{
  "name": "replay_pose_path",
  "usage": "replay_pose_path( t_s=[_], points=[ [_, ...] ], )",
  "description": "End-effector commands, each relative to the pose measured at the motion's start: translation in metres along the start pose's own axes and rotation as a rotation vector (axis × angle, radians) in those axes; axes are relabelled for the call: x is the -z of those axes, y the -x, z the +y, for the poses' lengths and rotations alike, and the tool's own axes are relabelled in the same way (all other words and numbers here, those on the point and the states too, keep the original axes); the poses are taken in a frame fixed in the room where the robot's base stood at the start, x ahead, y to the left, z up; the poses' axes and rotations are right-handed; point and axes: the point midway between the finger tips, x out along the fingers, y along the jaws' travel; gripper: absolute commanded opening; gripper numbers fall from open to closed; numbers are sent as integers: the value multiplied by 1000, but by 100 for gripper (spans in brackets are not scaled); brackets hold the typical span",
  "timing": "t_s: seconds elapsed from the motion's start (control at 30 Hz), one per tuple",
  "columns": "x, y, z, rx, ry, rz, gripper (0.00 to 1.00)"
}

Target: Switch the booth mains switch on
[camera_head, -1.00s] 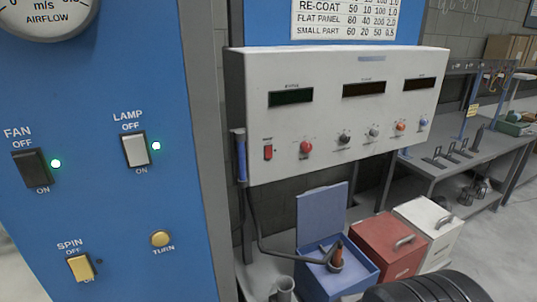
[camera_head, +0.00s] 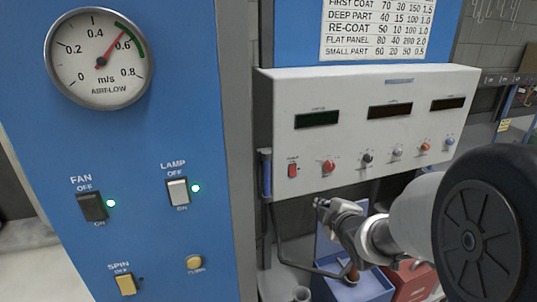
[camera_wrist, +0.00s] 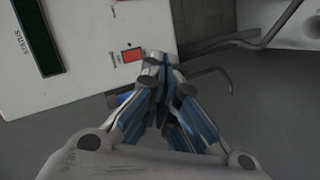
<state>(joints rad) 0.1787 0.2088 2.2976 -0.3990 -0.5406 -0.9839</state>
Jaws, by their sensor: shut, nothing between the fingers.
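The white control box (camera_head: 370,130) carries a small red rocker switch (camera_head: 292,170) at its lower left, with a tiny label I cannot read. In the wrist view the red switch (camera_wrist: 132,55) lies just left of my fingertips, near the box edge. I cannot tell its position, and the displays look dark. My gripper (camera_head: 322,204) is shut and empty, below and right of the switch in the head view. Its fingertips (camera_wrist: 160,62) look close to the switch; I see no clear contact.
A blue panel (camera_head: 150,160) at left holds fan (camera_head: 92,207) and lamp (camera_head: 178,191) switches with green lights. A blue-handled tool (camera_head: 266,172) hangs at the box's left edge. A bent hose (camera_head: 285,250) and open blue bin (camera_head: 372,285) are below.

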Motion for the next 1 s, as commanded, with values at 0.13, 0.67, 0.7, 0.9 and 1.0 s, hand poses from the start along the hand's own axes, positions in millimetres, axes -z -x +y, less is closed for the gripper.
replay_pose_path(
  t_s=[0.13,0.67,0.7,0.9,1.0],
  points=[
    [6,-30,4,-85,175,111,0],
    [18,-51,-2,-262,390,261,0],
    [18,-51,-2,-262,390,261,0],
    [19,-52,-2,-261,388,261,0],
    [21,-57,0,-261,388,262,0]
  ],
)
